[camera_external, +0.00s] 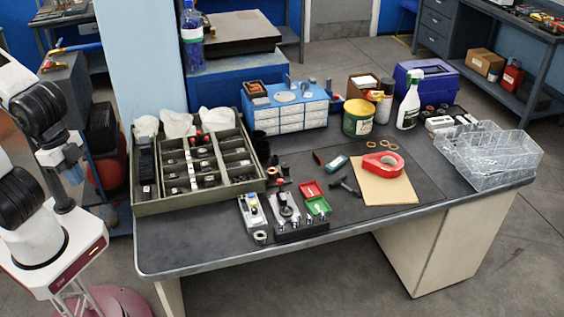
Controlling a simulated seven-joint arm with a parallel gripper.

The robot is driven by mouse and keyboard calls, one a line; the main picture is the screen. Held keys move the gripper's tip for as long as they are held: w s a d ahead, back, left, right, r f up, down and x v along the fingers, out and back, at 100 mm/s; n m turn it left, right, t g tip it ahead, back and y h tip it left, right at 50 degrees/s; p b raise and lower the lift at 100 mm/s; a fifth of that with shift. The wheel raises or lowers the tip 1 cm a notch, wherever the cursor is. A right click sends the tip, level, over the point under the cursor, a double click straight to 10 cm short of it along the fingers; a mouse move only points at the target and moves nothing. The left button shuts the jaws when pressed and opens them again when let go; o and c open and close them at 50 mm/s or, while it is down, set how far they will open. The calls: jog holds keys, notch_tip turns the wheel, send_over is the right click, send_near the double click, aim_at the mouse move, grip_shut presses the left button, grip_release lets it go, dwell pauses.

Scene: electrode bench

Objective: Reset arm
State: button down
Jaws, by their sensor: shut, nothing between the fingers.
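My white and black arm stands at the left edge of the picture, folded back beside the bench and partly cut off by the frame. My gripper (63,203) appears small at the end of the wrist, pointing down close to my own base. It looks shut and empty, though its fingertips are hard to make out. It is left of the dark workbench (345,203) and apart from everything on it.
An olive divided tray (195,199) stands nearest my arm. Electrode parts, a red tape roll (383,165) and a brown pad (385,190) lie mid-bench. A blue drawer box (290,108), green can (357,118), spray bottle (409,100) and clear bins (488,152) stand farther back and right.

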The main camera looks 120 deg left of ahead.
jog(key=s+d+m, duration=0.2)
jog(key=s+d, duration=0.2)
jog(key=s, duration=0.5)
jog(key=shift+s+d+f, duration=0.2)
jog(key=shift+d+f, duration=0.1)
jog(key=shift+w, duration=0.1)
jog(key=w+a+n, duration=0.3)
jog(key=w+a, duration=0.4)
jog(key=w, duration=0.5)
jog(key=n+g+y, duration=0.1)
jog(key=n, duration=0.5)
send_over(261, 219)
jog(key=s+d, duration=0.2)
notch_tip(261, 219, down, 17)
jog(key=shift+a+f, duration=0.15)
jog(key=shift+f, duration=0.05)
jog(key=shift+w+a+f, duration=0.25)
jog(key=shift+f, duration=2.05)
jog(key=shift+w+a+f, duration=0.25)
jog(key=shift+w+f, duration=0.05)
jog(key=shift+f, duration=2)
jog(key=shift+w+a+f, duration=0.25)
jog(key=shift+f, duration=2.05)
